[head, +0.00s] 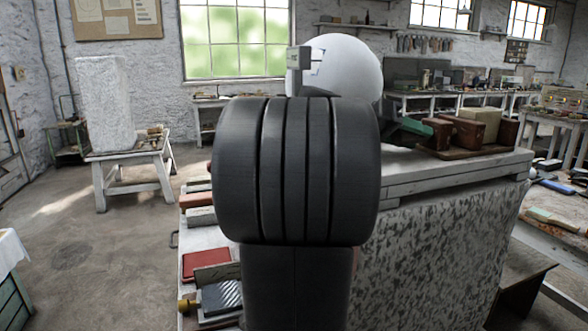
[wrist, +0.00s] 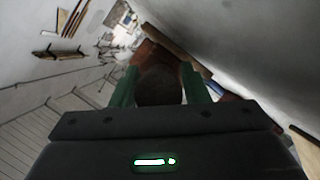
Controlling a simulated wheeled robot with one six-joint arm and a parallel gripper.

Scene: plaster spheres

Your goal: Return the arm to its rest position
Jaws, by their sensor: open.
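My gripper (wrist: 158,70) shows in the wrist view as two green fingers standing apart. A dark brown rounded thing (wrist: 158,87) appears between or beyond them; I cannot tell whether they touch it. In the head view my dark arm link fills the middle, and green parts that look like my fingers show just right of it, near the boxes. A large white plaster sphere (head: 350,68) stands behind my arm, its lower part hidden.
Brown boxes (head: 468,133) stand on a board on the white bench (head: 455,169) at right. A red book (head: 206,264) and several other items lie on the lower shelf at left. A rough white block (head: 105,105) stands on a stool. Floor at left is open.

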